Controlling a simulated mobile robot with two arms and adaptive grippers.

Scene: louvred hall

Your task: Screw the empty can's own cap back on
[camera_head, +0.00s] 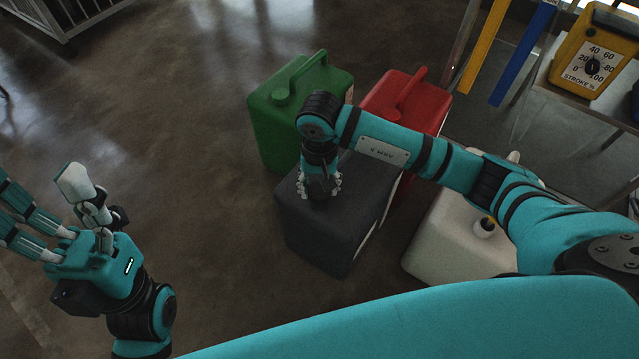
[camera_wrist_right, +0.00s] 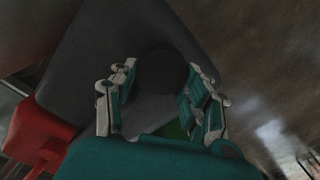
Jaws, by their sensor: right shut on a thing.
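A dark grey can (camera_head: 330,235) stands on the floor, with my right gripper (camera_head: 320,190) directly over its top. In the right wrist view, the fingers are shut around a round black cap (camera_wrist_right: 163,72), with the grey can's top (camera_wrist_right: 105,55) behind it. The neck under the cap is hidden, so I cannot tell whether the cap sits on it. A green can (camera_head: 275,125) and a red can (camera_head: 415,100) stand behind. My left gripper (camera_head: 60,215) is open and empty, away from the cans.
A yellow gauge box marked STROKE % (camera_head: 595,50) sits on a metal bench at the upper right. Yellow (camera_head: 483,50) and blue (camera_head: 522,55) bars stand beside it. A metal cart (camera_head: 65,18) is at the upper left. The floor on the left is clear.

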